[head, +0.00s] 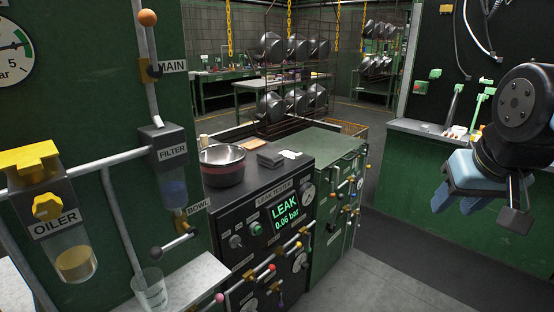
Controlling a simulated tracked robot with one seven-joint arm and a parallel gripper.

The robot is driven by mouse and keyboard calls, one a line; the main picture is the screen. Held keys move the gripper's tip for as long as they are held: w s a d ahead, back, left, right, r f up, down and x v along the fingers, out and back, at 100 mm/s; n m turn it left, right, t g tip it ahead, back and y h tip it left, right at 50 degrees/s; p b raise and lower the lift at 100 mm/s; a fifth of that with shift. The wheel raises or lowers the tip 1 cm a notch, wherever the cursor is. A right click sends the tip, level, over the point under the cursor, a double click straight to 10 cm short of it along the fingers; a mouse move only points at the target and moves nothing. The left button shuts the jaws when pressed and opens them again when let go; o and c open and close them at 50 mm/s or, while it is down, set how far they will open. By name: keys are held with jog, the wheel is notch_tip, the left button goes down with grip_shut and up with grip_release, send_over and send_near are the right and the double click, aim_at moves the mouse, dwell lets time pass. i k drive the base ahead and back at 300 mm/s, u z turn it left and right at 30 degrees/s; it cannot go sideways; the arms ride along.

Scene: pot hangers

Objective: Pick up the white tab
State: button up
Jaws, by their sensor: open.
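A small white flat piece (290,154) lies on top of the black leak tester (238,207), beside a small grey stack (270,158). Small pale items (459,131) also lie on the ledge at the right; they are too small to make out. I cannot tell which of these, if any, is the white tab. My gripper (484,200) hangs at the right edge, below a dark round joint of my arm. It is open, with nothing visible in it. It is in front of the right-hand ledge and well apart from the leak tester.
A dark pan (222,165) sits on the leak tester, whose display reads LEAK 0.06 bar. Valve levers stick out from its front. At the left are a yellow-topped oiler (54,205), a filter (170,150) and pipes. Grey floor (395,270) is clear between tester and right-hand bench.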

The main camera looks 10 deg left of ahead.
aim_at(292, 155)
jog(key=u, duration=0.2)
jog(key=i, duration=1)
jog(key=z, duration=0.1)
